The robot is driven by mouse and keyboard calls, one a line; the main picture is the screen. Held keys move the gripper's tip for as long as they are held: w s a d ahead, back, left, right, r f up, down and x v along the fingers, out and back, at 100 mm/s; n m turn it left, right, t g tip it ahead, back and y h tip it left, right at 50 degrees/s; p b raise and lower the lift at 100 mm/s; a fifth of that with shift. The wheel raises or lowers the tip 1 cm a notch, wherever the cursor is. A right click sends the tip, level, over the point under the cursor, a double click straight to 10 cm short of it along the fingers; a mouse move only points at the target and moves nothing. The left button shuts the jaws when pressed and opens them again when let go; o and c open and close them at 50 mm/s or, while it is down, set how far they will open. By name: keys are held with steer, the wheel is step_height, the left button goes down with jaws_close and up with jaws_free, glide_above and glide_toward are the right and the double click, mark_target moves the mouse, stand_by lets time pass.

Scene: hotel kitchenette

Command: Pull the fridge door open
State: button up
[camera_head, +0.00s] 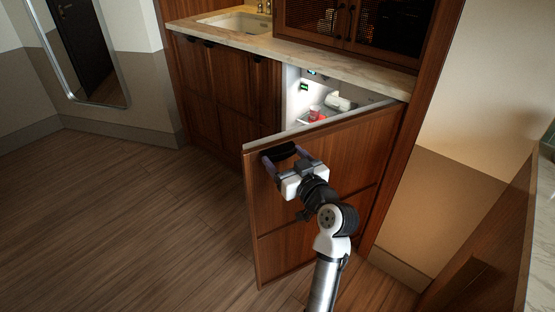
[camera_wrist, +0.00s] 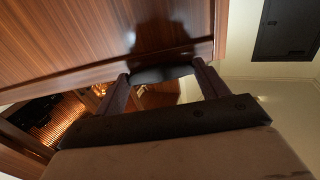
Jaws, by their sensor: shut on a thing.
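The fridge door (camera_head: 330,172) is a brown wood panel under the counter. It stands partly open, its left edge swung out toward me, hinged at the right. The lit white fridge interior (camera_head: 298,95) shows above and behind the door, with a red item (camera_head: 314,113) and a white item (camera_head: 339,102) inside. My gripper (camera_head: 283,156) is at the door's upper left corner, shut on the black door handle (camera_head: 277,152). In the wrist view the handle (camera_wrist: 160,74) lies between the two fingers, close to the door panel (camera_wrist: 90,40).
A marble counter (camera_head: 300,55) with a sink (camera_head: 236,22) runs above the cabinets. Closed wooden cabinets (camera_head: 225,95) stand left of the fridge. Open wood floor (camera_head: 120,215) lies to the left. Another wooden cabinet front (camera_head: 490,250) is close at the lower right.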

steer(key=s+d+n+g+y+b, duration=0.3)
steer(key=s+d+b, duration=0.1)
steer(key=s+d, duration=0.5)
steer(key=shift+s+d+y, duration=0.2)
steer(key=shift+d+y, duration=0.2)
steer(key=shift+d, duration=0.15)
steer(key=o, duration=1.2)
steer(key=shift+c, duration=0.2)
steer(key=b+v, duration=0.1)
steer(key=v, duration=1.1)
